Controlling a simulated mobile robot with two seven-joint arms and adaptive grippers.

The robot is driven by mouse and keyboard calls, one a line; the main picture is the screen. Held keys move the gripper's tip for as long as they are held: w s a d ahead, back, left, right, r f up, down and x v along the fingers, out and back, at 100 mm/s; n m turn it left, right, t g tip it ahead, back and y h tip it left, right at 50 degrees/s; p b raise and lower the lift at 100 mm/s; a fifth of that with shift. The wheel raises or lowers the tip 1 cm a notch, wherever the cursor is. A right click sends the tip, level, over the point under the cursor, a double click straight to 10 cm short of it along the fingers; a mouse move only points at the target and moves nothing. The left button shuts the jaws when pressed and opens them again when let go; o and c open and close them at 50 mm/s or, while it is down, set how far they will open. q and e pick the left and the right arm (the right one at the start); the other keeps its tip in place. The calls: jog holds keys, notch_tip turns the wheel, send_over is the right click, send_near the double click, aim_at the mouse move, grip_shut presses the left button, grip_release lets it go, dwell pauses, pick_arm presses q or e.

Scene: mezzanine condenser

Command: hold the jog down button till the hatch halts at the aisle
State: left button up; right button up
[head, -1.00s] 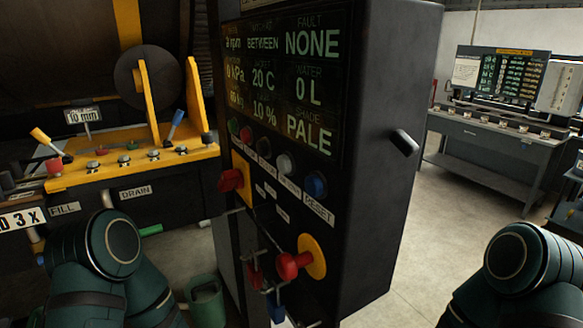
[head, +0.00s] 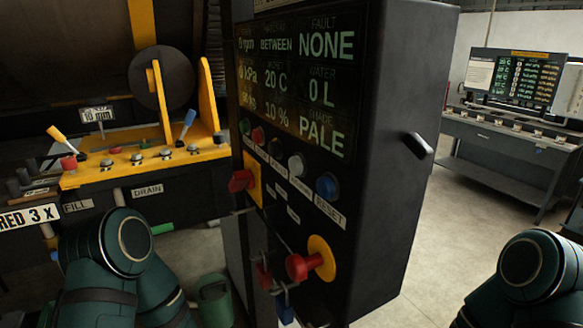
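A black control cabinet (head: 400,130) stands in the middle with a lit display (head: 297,85). The display reads 0 rpm, BETWEEN, fault NONE and PALE. Below it is a slanting row of buttons: green (head: 245,127), red (head: 258,136), black (head: 275,147), pale grey (head: 297,165) and blue (head: 327,186). The blue one's label reads RESET; the other labels are too small to read surely, so I cannot tell which is jog down. The hatch cannot be made out. My arm links show at lower left and lower right, but neither gripper is in view.
A red knob on a yellow round plate (head: 320,258) and a red switch (head: 241,180) stick out from the cabinet. A yellow lever bench (head: 125,170) stands left, a green bucket (head: 213,298) below. A grey desk (head: 500,150) stands right, across clear floor.

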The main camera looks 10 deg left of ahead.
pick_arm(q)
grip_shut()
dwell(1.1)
